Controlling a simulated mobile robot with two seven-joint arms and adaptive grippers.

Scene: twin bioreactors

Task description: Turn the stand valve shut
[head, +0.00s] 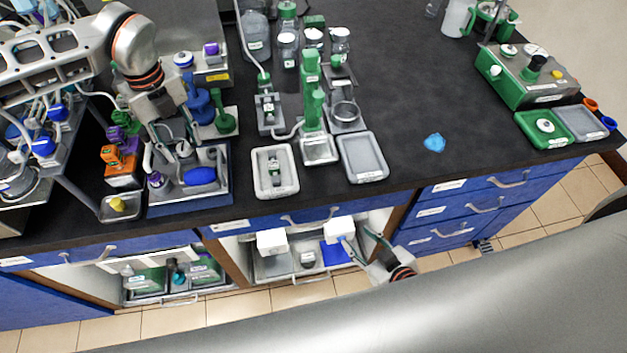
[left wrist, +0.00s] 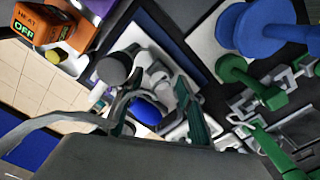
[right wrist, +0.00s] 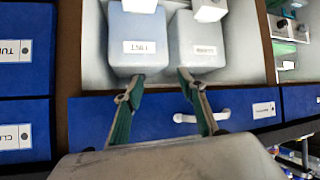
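My left gripper (head: 168,146) points down over a grey-blue tray stand (head: 218,187) on the bench. In the left wrist view its fingers (left wrist: 155,100) are apart, with a blue oval part (left wrist: 150,110) and a dark grey round knob (left wrist: 113,68) beyond them. The blue oval (head: 200,175) also shows in the head view. I cannot tell which fitting is the stand valve, or whether a finger touches one. My right gripper (head: 362,243) is open and empty at the bench front; its fingers (right wrist: 160,90) show apart in the right wrist view.
Blue (head: 200,104) and green (head: 224,122) upright parts stand close right of the left gripper. An orange heater box (head: 121,170) is to its left. Green column (head: 312,95) and grey trays (head: 362,157) stand further right. An open cubby with white-handled bins (head: 272,242) is below.

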